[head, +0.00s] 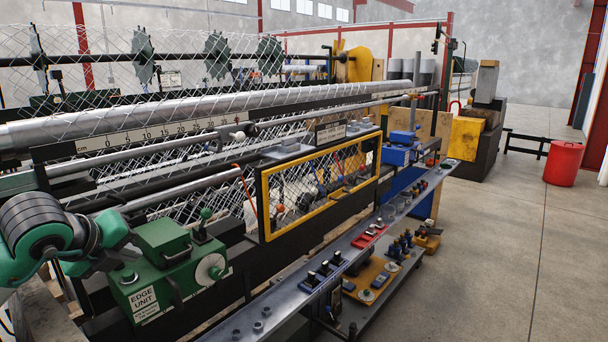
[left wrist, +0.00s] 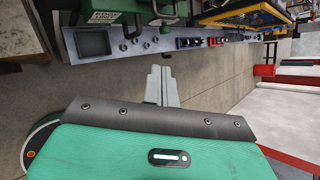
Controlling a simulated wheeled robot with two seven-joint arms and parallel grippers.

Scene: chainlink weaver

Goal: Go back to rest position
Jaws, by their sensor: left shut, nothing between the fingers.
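My left gripper (left wrist: 161,76) shows in the left wrist view, its two grey fingers together with nothing between them. It points over bare concrete floor, apart from the machine's grey control shelf (left wrist: 110,42) at the top of that view. In the head view my green and black left arm is at the lower left, beside the green edge unit (head: 160,275); its fingertips cannot be made out there. Whether the arm touches the unit cannot be told. My right gripper is in neither view.
The chainlink weaver fills the left and middle, with a long silver roller (head: 200,108) and a yellow-framed guard window (head: 322,190). The grey shelf (head: 375,222) with switches runs along its front. A red bin (head: 564,163) stands at right. Floor at the right is clear.

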